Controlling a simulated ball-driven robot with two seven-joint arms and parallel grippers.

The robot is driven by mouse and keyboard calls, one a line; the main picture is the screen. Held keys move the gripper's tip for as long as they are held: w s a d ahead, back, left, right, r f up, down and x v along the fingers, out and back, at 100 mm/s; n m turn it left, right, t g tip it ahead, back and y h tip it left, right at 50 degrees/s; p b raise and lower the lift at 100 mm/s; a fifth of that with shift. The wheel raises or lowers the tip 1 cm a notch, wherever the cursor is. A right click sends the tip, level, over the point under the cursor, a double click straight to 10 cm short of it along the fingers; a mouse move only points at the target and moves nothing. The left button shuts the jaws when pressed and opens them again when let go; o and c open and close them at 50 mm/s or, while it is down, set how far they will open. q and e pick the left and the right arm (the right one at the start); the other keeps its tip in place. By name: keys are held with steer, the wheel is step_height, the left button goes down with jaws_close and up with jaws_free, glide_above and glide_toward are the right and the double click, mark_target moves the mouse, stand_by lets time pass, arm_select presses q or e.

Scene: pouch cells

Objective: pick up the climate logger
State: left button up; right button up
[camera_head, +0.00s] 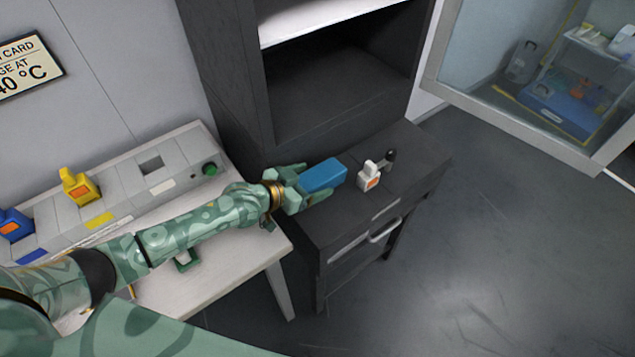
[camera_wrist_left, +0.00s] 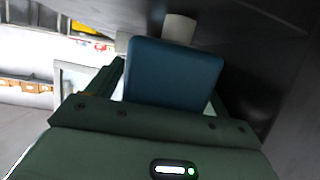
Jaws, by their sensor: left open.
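A blue block-shaped thing (camera_head: 323,175) is at the left end of the dark cabinet's top. It also shows in the left wrist view (camera_wrist_left: 173,75), between the fingers. My left gripper (camera_head: 304,184) is open, with its fingers beside the near end of the blue thing. A small white device (camera_head: 369,180) with an orange square stands just right of the blue thing. None of these bears a readable name, so I cannot tell for certain which is the climate logger.
A grey dock (camera_head: 128,192) on the pale table holds a yellow device (camera_head: 80,188) and a blue device (camera_head: 14,226). A dark open shelf (camera_head: 340,95) rises behind. The floor at right is clear.

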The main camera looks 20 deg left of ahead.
arm_select(q)
steer(key=shift+c, duration=0.7)
steer(key=c, duration=1)
